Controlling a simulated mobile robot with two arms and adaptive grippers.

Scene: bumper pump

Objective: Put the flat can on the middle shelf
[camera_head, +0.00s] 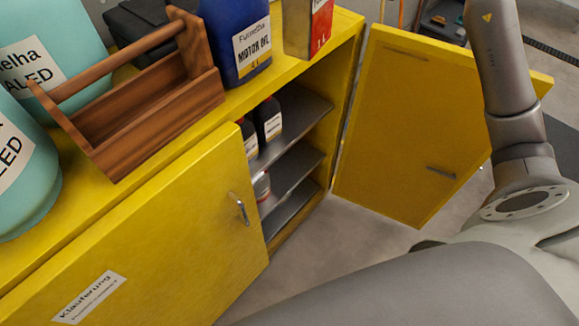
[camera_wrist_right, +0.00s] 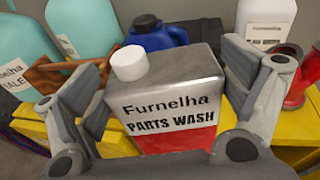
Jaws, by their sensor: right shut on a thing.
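The flat can (camera_wrist_right: 172,105) is grey metal with a white cap and a red lower part, labelled "Furnelha PARTS WASH". In the right wrist view it sits upright between the fingers of my right gripper (camera_wrist_right: 170,78), which is shut on it. In the head view the can (camera_head: 307,28) shows at the top, by the right end of the yellow cabinet's top; its upper part is cut off. I cannot tell whether its base touches the top. The middle shelf (camera_head: 292,181) is grey, inside the open right side of the cabinet. My left gripper is out of view.
The right cabinet door (camera_head: 425,125) stands wide open; the left door (camera_head: 150,245) is closed. Dark bottles (camera_head: 268,118) stand on the upper shelf, and another (camera_head: 262,187) is at the left on the middle shelf. A blue oil jug (camera_head: 237,35) and wooden toolbox (camera_head: 140,110) stand on top.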

